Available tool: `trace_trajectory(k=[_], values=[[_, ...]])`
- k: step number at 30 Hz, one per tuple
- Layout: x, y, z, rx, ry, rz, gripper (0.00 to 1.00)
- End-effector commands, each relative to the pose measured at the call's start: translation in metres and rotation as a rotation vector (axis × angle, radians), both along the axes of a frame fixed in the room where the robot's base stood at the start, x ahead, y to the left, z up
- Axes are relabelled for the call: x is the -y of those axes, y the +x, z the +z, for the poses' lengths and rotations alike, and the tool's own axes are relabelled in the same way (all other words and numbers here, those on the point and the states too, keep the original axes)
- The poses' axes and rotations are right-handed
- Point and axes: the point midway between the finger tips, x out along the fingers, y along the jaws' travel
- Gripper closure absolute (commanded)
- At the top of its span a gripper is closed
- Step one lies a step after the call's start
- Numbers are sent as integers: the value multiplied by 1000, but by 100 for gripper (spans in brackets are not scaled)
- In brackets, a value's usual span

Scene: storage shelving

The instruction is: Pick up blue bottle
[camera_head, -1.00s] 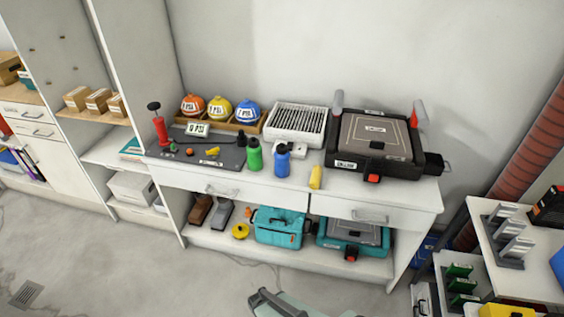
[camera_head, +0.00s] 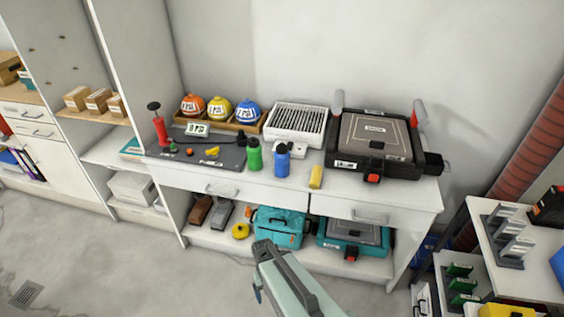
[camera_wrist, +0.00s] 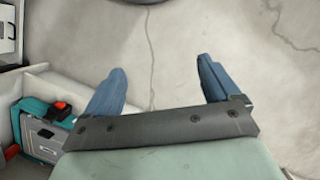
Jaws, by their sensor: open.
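The blue bottle (camera_head: 282,161) stands upright on the white bench top in the head view, just right of a green bottle (camera_head: 254,156). My arm reaches up from the bottom of the head view, in front of the bench and below the bottle. In the wrist view my gripper (camera_wrist: 160,85) has its two blue fingers wide apart, with only grey floor between them. The gripper is empty and away from the bottle. The blue bottle does not show in the wrist view.
A white slotted box (camera_head: 295,122) is behind. On the lower shelf are a teal bag (camera_head: 279,228) and a teal case (camera_head: 352,240), which shows in the wrist view (camera_wrist: 42,130).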

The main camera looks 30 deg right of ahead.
Motion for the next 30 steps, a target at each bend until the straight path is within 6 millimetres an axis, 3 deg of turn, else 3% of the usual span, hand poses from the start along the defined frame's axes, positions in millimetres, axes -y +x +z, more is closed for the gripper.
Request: trace_trajectory(k=[3,12,20,30], values=[[16,31,23,64,-12,-26,11],[56,96,86,212,-47,-80,11],[91,143,149,338,-82,-123,11],[138,190,242,497,-133,-173,11]])
